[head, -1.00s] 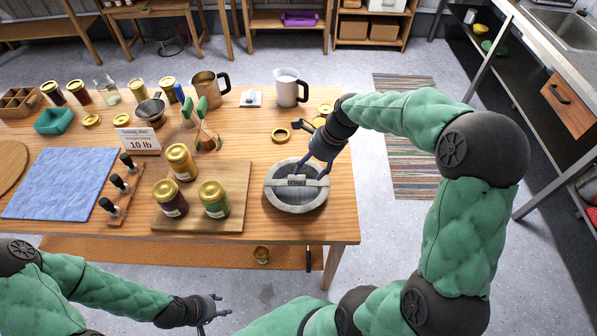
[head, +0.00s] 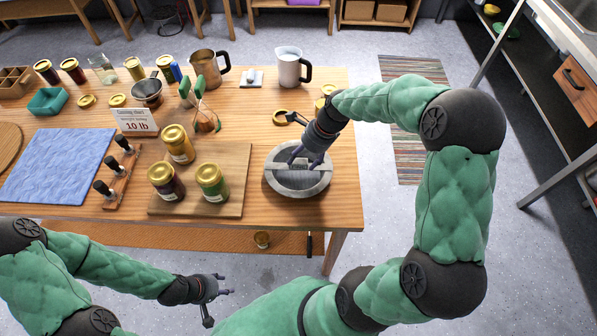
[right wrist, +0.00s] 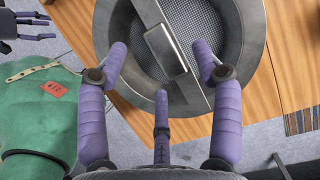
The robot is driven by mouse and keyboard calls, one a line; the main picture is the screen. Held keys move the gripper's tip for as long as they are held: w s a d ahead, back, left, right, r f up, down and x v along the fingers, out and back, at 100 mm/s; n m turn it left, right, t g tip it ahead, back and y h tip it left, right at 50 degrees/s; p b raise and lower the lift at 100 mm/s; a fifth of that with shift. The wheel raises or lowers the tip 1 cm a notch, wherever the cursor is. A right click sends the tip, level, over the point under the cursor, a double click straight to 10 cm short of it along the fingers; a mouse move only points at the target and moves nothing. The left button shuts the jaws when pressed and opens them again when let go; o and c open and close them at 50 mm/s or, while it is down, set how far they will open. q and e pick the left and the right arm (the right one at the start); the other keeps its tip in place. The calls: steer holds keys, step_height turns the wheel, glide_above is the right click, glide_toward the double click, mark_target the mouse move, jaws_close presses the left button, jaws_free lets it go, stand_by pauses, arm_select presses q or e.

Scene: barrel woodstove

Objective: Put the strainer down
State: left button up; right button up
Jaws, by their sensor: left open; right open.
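The strainer (head: 297,187) is a round grey piece with a wide rim, near the right end of the wooden table. In the right wrist view its mesh (right wrist: 205,25) and a flat grey bar across it (right wrist: 165,50) show. It appears level on the table; its underside is hidden. My right gripper (head: 303,158) is open over its far part. In the right wrist view the fingers of my right gripper (right wrist: 160,55) are spread on either side of the bar, with nothing held. My left gripper (head: 219,300) is open and empty in front of the table, below its edge.
A wooden board (head: 235,172) with three gold-lidded jars stands just left of the strainer. The table's right edge (head: 357,170) is close to the strainer.

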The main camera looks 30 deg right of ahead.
mark_target(298, 168)
steer(key=x, duration=0.2)
steer(key=shift+f, duration=0.35)
steer(key=shift+c, duration=0.3)
jaws_close()
steer(key=shift+r, duration=0.15)
